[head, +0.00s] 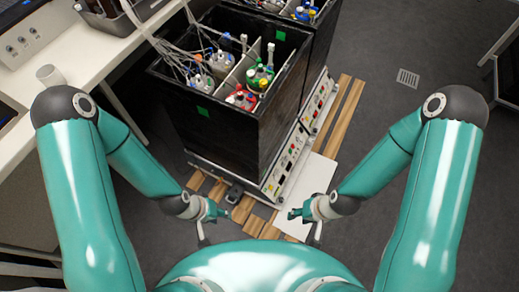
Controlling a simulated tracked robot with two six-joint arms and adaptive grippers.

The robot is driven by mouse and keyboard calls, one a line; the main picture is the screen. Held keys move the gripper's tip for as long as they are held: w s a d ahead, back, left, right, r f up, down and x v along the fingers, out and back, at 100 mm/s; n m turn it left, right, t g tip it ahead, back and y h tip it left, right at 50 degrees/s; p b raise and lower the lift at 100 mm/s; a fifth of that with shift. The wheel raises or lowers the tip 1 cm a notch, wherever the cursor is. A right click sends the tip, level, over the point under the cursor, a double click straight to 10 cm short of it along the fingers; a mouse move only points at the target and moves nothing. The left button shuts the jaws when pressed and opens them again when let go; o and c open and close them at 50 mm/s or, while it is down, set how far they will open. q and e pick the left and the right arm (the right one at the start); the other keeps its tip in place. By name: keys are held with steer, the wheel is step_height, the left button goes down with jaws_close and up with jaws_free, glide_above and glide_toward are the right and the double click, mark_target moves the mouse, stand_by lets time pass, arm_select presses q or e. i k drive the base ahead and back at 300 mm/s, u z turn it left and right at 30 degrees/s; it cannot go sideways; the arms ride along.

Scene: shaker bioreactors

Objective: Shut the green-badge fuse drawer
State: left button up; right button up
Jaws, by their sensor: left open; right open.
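A black open-topped box (217,135) with a green square badge (203,112) on its front wall stands on a low white shaker base (215,168). A control panel (284,163) runs along the base's right side. A small dark part (235,191) sits at the base's front edge; I cannot tell whether it is the fuse drawer or whether it is out or in. My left gripper (213,217) is open, in front of the base and left of the dark part's near end. My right gripper (299,214) is open over a white flat panel (313,186), apart from the base.
The box holds several bottles with coloured caps (260,77) and tubing. A second similar unit (318,98) stands behind. Wooden slats (245,208) lie under the base. A white bench (75,50) is at the left.

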mark_target(237, 190)
steer(key=z, duration=0.05)
steer(key=k, duration=0.35)
steer(key=u, duration=0.05)
steer(key=i, duration=0.95)
steer(key=u, duration=1.2)
steer(key=k, duration=0.65)
steer(key=z, duration=0.2)
steer(key=i, duration=0.4)
steer(key=z, duration=0.05)
